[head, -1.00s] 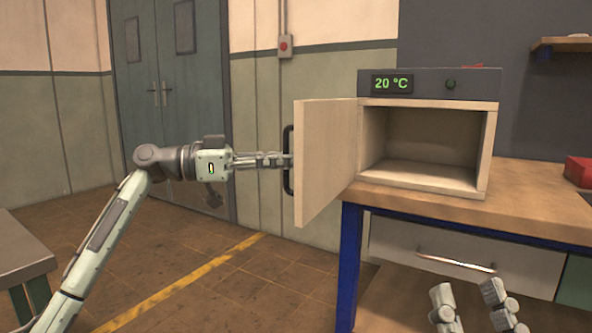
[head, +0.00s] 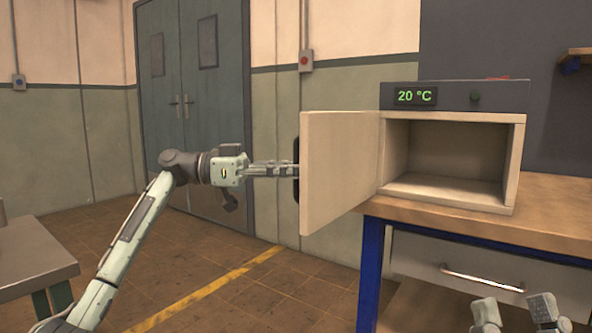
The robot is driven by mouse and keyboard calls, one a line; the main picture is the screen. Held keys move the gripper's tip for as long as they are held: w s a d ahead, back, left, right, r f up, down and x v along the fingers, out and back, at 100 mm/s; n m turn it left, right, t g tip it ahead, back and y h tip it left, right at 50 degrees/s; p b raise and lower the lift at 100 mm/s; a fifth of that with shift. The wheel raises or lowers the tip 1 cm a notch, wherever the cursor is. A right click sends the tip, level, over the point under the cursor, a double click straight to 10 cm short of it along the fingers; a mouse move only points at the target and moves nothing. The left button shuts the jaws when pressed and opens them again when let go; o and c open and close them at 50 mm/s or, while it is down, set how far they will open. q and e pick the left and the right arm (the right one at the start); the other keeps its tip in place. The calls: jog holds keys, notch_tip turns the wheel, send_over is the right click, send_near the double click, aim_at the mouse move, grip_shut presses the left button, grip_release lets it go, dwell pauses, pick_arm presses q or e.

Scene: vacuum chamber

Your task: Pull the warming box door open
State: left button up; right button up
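The warming box (head: 456,97) sits on the workbench with its display reading 20 °C. Its door (head: 338,172) stands wide open, swung out to the left, and the box's inside (head: 446,160) looks empty. The dark door handle (head: 297,170) is mostly hidden behind the door's edge. My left gripper (head: 285,170) reaches from the left to the handle; its fingertips are at the handle, partly hidden, and I cannot tell if they grip it. My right gripper (head: 515,315) is at the bottom right, below the drawer front, its fingers apart and nothing between them.
The wooden workbench (head: 560,210) has a blue leg (head: 369,275) and a drawer with a metal handle (head: 483,279). A grey table (head: 35,255) stands at the left. Grey double doors (head: 190,110) are behind my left arm. The floor in front of the door is free.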

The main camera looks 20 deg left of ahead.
pick_arm(q)
jog(key=v, duration=1.2)
dwell(0.4)
